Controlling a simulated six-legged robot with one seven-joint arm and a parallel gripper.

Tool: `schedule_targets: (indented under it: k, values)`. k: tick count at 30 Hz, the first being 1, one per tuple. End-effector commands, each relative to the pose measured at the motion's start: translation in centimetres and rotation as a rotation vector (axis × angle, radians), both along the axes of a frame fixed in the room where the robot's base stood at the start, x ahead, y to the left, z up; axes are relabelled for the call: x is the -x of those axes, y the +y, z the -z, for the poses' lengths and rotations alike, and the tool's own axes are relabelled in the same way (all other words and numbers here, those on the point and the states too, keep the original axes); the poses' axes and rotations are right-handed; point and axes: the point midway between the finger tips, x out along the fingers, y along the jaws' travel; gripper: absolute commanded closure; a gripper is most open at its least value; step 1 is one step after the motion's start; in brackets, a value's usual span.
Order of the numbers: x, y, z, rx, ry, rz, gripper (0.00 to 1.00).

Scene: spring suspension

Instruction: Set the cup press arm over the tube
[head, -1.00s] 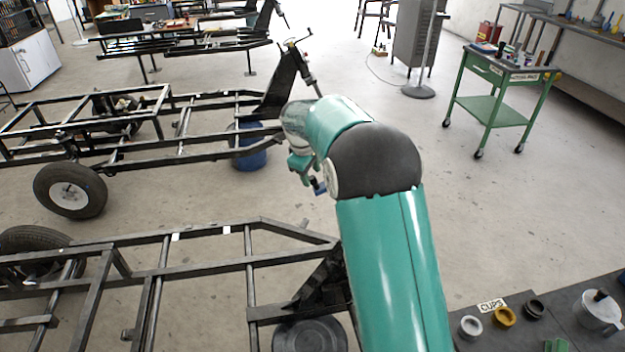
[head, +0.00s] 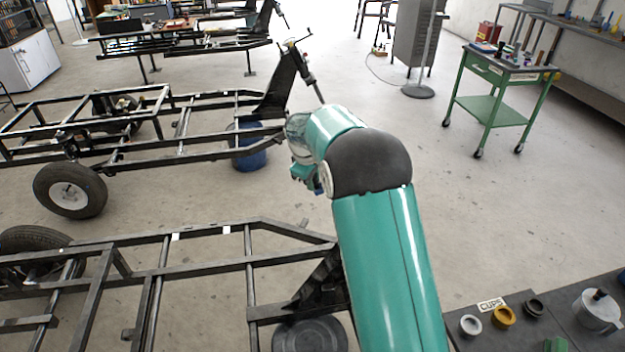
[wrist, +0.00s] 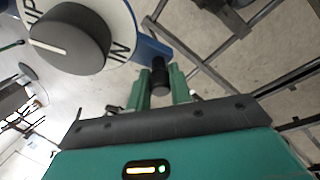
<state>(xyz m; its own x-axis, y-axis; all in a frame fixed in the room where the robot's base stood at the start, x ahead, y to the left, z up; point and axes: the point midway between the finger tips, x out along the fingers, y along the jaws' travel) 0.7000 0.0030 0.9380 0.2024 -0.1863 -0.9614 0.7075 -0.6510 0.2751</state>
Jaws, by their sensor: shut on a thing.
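In the wrist view my gripper (wrist: 161,88) has its two green fingers closed around a black cylindrical handle (wrist: 159,72). The handle stands at the end of a blue bar (wrist: 152,47), which looks like the cup press arm. The bar runs under a white dial plate (wrist: 118,14) marked "UP" and "IN", with a large dark grey knob (wrist: 68,38) on it. In the head view my gripper is mostly hidden behind my own teal arm, and the press is hardly visible. I cannot make out the tube in either view.
A black frame (head: 160,262) lies close on the left, another with a wheel (head: 70,190) behind it. A dark bench (head: 520,335) at lower right holds a white cup (head: 470,325), a yellow cup (head: 503,316) and a metal pot (head: 598,312). A green cart (head: 500,105) stands farther back.

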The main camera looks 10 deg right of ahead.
Motion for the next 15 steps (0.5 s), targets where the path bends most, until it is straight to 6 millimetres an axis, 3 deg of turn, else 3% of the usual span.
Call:
schedule_targets:
  k: [8,15]
  values:
    - [0.9,0.0,0.0,0.000,0.021,-0.046,1.00]
    - [3.2,-0.3,-0.2,-0.002,0.074,-0.172,1.00]
